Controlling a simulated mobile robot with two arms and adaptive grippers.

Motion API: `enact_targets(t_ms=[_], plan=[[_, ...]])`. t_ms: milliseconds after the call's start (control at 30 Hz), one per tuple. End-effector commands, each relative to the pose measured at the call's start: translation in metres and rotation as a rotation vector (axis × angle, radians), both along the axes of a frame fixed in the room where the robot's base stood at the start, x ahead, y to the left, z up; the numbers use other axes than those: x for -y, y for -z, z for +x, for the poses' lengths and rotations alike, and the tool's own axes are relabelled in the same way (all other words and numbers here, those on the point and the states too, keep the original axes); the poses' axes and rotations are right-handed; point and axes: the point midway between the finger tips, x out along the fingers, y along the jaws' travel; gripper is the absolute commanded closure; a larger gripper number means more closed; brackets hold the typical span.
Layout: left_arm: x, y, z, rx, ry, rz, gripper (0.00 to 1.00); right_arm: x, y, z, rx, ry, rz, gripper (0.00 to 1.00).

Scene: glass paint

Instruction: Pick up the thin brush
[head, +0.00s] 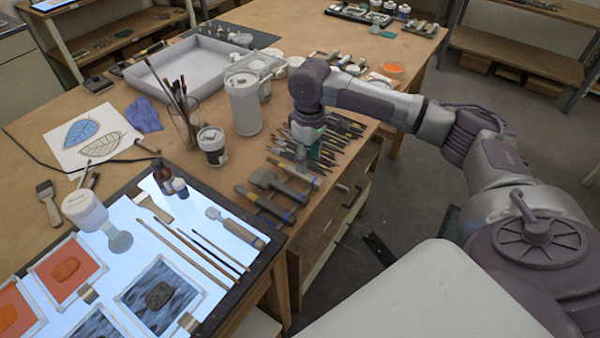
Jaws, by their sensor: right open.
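I cannot tell for certain which is the thin brush. My right gripper (303,160) points down over the row of tools by the table's right edge, well above and right of the panel in the picture. It is open; its fingertips are small here, and I cannot tell whether they touch a tool. My left gripper is not in view.
A glass of brushes (187,130), a white canister (243,105) and a labelled jar (212,146) stand behind the panel.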

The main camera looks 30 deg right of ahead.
Motion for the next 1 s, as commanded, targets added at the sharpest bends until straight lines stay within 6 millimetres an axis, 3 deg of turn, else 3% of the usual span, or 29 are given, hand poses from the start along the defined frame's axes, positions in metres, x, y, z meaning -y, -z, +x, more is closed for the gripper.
enact_targets(t_ms=[100, 200, 400, 667, 900, 1000], plan=[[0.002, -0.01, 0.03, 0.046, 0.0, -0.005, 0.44, -0.002, 0.009, -0.001, -0.003, 0.0, -0.001, 0.48], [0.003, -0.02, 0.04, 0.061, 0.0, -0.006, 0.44, -0.006, 0.023, -0.003, -0.004, -0.001, -0.001, 0.48], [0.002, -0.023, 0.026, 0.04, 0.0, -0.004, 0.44, -0.006, 0.049, -0.003, -0.002, 0.0, -0.001, 0.48], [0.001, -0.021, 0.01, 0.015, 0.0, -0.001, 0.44, -0.006, 0.052, -0.002, 0.0, -0.001, -0.001, 0.48], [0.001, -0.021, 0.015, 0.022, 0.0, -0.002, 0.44, -0.006, 0.052, -0.002, 0.0, -0.001, -0.001, 0.88], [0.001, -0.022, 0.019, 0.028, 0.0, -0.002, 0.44, -0.006, 0.052, -0.002, 0.0, -0.001, -0.001, 1.0]])
